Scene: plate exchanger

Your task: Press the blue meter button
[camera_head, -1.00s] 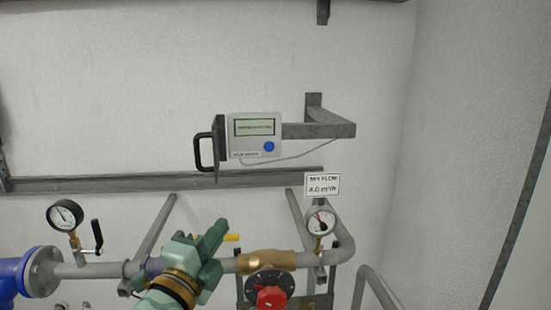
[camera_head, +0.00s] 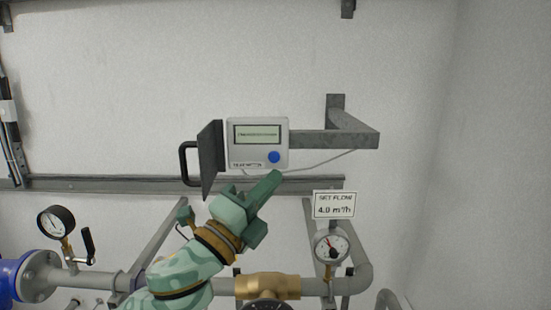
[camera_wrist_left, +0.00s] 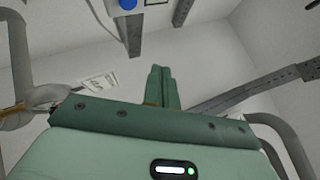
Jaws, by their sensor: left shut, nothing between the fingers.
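The meter (camera_head: 257,158) is a light grey box with a display, fixed to a wall bracket in the head view. Its round blue button (camera_head: 274,157) is at the lower right of its face. The button also shows at the top edge of the left wrist view (camera_wrist_left: 128,4). My left gripper (camera_head: 272,180) is shut and empty, its fingers pointing up and right. In the head view its tip appears just below the button, with a small gap in the picture. It also shows in the left wrist view (camera_wrist_left: 160,72). My right gripper is not in view.
A dark hinged cover with a black handle (camera_head: 187,165) stands open left of the meter. A grey bracket (camera_head: 335,139) extends right. Below are a label reading "SET FLOW 4.0 m³/h" (camera_head: 334,205), a gauge (camera_head: 331,246), a brass valve (camera_head: 267,287) and pipes.

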